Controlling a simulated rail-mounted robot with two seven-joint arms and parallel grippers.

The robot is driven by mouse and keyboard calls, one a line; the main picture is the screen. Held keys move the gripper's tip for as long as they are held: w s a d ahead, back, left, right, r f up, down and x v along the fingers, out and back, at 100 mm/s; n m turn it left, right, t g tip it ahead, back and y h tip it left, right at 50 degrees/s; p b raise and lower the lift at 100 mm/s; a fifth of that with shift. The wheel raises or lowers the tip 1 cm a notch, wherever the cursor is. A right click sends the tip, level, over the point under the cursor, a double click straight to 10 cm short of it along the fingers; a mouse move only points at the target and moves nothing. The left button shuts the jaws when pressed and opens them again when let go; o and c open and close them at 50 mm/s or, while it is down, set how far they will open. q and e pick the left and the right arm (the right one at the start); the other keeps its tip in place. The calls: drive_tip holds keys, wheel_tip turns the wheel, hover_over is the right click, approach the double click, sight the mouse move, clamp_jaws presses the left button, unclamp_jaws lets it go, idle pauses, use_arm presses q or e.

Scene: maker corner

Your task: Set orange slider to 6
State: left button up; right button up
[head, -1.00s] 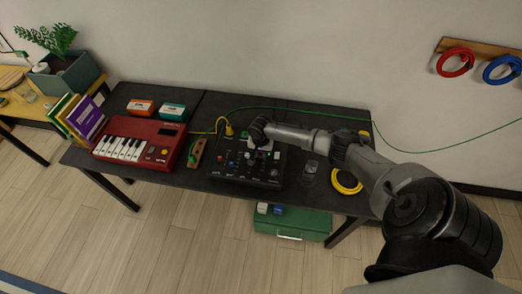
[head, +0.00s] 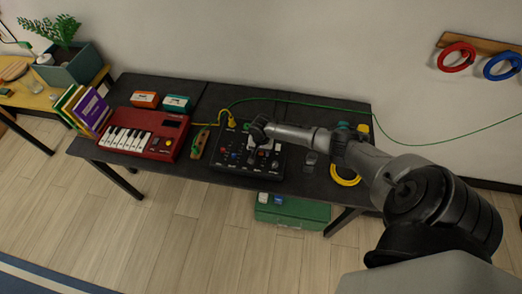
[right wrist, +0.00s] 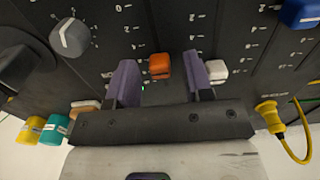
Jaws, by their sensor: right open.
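The orange slider cap (right wrist: 159,66) shows in the right wrist view on a dark panel with printed scales. Its exact reading is not clear to me. My right gripper (right wrist: 160,76) is open, with one purple-padded finger on each side of the orange cap. A visible gap separates the cap from both fingers. In the head view, my right gripper (head: 264,140) is over the black control panel (head: 225,165), and its hand hides part of the panel. I cannot make out the orange cap there. My left gripper is not in view.
A white cap (right wrist: 215,70) is close beside the right-hand finger. A grey knob (right wrist: 70,38), a blue cap (right wrist: 300,12) and a yellow plug (right wrist: 270,115) are nearby. A red keyboard (head: 147,133) stands left of the panel. A yellow coil (head: 345,177) lies to its right.

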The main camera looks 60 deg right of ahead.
wheel_tip(320, 180, up, 14)
drive_tip(key=p, duration=0.1)
idle(0.5)
drive_tip(key=shift+f, duration=0.1)
idle(0.5)
